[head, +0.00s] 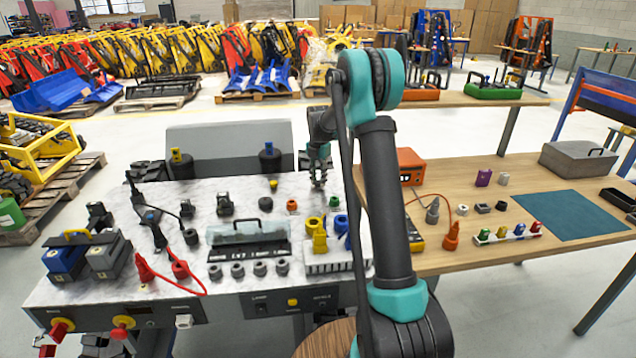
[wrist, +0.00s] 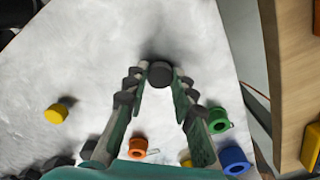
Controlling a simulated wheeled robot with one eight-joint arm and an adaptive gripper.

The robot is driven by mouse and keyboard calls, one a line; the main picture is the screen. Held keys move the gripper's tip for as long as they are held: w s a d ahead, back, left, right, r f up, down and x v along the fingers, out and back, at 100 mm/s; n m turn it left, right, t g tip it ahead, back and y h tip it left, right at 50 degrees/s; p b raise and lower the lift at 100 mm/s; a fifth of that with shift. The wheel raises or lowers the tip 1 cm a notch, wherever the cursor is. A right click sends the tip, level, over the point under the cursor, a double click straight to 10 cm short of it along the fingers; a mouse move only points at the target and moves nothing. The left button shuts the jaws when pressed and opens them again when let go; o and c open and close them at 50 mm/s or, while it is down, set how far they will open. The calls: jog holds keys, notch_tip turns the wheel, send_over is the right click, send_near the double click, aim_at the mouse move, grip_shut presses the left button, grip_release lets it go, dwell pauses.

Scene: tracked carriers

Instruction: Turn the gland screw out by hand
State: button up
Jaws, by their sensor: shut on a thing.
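My gripper (head: 319,184) points down at the back right of the marbled bench top (head: 235,190). In the wrist view its two fingers (wrist: 161,76) close at their tips on a dark round cap, which I take to be the gland screw (wrist: 160,73). The cap sits between the tips, seen from above. What lies under it is hidden. In the head view the fingers are small and I cannot make out the cap there.
Near the gripper stand a yellow knob (wrist: 55,115), an orange ring (wrist: 138,148), a green ring (wrist: 218,121) and a blue ring (wrist: 234,160). A wooden table (head: 480,250) adjoins on the right. The bench is bare just around the fingertips.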

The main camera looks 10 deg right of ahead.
jog(key=n, duration=0.4)
jog(key=shift+n, duration=0.3)
jog(key=o, duration=0.9)
jog(key=shift+o, duration=0.2)
